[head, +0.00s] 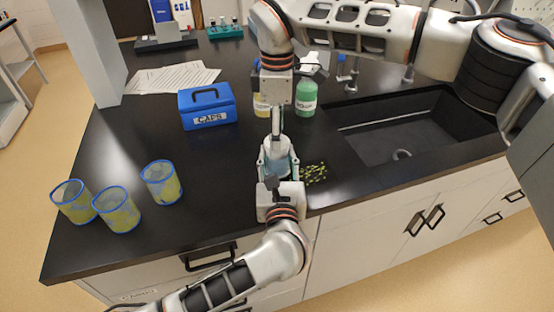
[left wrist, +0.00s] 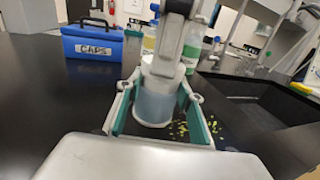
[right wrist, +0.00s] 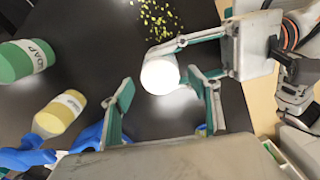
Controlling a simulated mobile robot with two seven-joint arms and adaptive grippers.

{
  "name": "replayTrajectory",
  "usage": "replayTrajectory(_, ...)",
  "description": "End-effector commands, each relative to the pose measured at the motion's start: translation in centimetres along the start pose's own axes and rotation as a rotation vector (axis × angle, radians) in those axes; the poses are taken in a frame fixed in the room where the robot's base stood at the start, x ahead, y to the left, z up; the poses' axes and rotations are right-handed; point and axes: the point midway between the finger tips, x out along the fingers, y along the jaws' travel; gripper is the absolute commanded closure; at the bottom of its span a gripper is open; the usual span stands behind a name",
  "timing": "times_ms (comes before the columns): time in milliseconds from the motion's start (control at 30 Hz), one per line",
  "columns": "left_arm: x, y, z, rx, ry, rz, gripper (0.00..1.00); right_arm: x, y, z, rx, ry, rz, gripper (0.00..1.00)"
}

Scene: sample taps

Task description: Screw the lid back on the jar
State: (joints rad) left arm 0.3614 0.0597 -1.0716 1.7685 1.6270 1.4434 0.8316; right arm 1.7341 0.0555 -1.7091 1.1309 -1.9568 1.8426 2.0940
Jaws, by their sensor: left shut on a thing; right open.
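The jar (head: 280,160) is clear-walled with blue-grey contents and stands upright at the counter's front edge. My left gripper (left wrist: 155,110) is shut around its sides. The round white top (right wrist: 160,76) seen from above looks like the lid resting on the jar; whether it is threaded on, I cannot tell. In the head view the right gripper (head: 276,128) partly hides the jar's top.
Yellow-green bits (head: 314,173) lie scattered right of the jar. A blue CAPS box (head: 208,117), a green soap bottle (head: 306,98) and a yellow bottle (head: 261,106) stand behind. Several blue-rimmed mesh cups, including one (head: 161,183), stand left. The sink (head: 410,130) is right.

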Motion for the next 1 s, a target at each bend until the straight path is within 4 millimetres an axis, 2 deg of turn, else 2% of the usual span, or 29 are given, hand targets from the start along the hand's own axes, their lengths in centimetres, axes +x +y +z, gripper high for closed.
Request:
replayTrajectory(300,0.0,0.0,0.0,0.000,0.000,0.000,1.00,-6.4,0.1,0.0,0.002,0.000,0.004,0.39)
replayTrajectory(500,0.0,0.0,0.0,0.000,-0.001,0.000,1.00,-9.5,0.1,0.0,0.003,0.000,0.003,0.39)
replayTrajectory(700,0.0,0.0,0.0,0.000,-0.001,0.000,1.00,-10.7,0.0,0.0,0.002,0.000,0.000,0.39)
replayTrajectory(967,0.0,0.0,0.0,0.000,-0.001,0.000,1.00,-10.8,0.0,0.0,0.001,0.000,0.000,0.39)
replayTrajectory(1000,0.0,0.0,0.0,0.000,-0.001,0.000,0.58,-10.8,0.0,0.0,0.001,0.000,0.000,0.39)
